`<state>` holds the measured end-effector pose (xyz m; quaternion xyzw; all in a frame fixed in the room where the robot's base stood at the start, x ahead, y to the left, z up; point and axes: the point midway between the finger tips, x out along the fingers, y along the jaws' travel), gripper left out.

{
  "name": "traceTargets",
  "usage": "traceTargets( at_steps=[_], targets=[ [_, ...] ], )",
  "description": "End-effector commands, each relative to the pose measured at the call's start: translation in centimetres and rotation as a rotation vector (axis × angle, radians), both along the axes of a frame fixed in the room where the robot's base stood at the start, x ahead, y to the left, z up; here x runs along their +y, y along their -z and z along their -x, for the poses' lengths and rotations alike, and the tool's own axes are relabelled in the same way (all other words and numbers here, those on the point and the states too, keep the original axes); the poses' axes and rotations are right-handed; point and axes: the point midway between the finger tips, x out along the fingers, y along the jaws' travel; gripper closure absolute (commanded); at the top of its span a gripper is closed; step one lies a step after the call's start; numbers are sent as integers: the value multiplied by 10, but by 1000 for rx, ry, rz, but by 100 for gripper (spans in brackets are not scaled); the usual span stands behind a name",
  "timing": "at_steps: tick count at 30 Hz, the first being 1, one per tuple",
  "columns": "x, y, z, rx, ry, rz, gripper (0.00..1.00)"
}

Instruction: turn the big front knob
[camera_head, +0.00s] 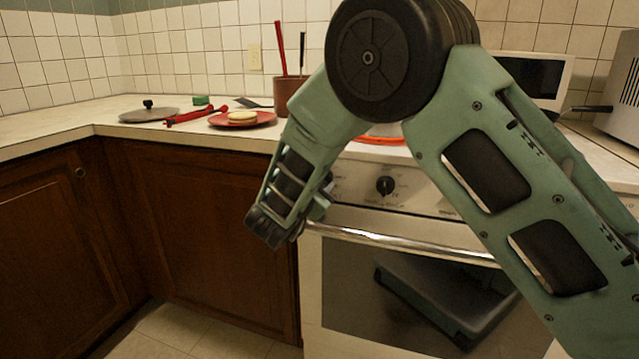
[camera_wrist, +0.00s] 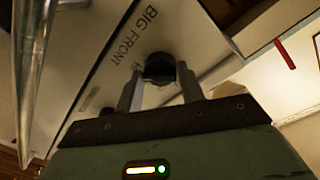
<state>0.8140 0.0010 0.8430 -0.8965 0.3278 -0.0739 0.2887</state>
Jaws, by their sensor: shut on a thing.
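The big front knob (camera_wrist: 160,68) is a round black knob on the stove's pale front panel, beside printed lettering that reads "BIG FRONT" in the wrist view. My gripper (camera_wrist: 158,82) has one finger on each side of the knob and is shut on it. The fingertips reach the panel area around the knob. In the head view, my arm and wrist hide most of this knob and the fingers, at the left end of the stove panel (camera_head: 428,191). How far the knob is turned cannot be told.
Another black knob (camera_head: 386,186) is just right of my gripper on the panel. The oven handle (camera_head: 405,245) runs below. On the counter are a red plate with food (camera_head: 243,118), a lid (camera_head: 149,112), red tongs (camera_head: 198,113) and a utensil pot (camera_head: 289,93).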

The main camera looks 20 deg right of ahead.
Motion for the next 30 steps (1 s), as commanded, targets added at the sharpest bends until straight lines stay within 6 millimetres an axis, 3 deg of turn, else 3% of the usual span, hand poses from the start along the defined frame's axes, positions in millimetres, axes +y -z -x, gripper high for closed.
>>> traceTargets(
  at_steps=[6,7,9,20,30],
  targets=[
    [3,-2,-1,-4,-6,-4,85],
    [3,-2,-1,-4,-6,-4,56],
    [3,-2,-1,-4,-6,-2,42],
    [5,-1,4,-1,-4,-1,42],
    [47,-6,54,0,-8,-1,42]
  ],
)
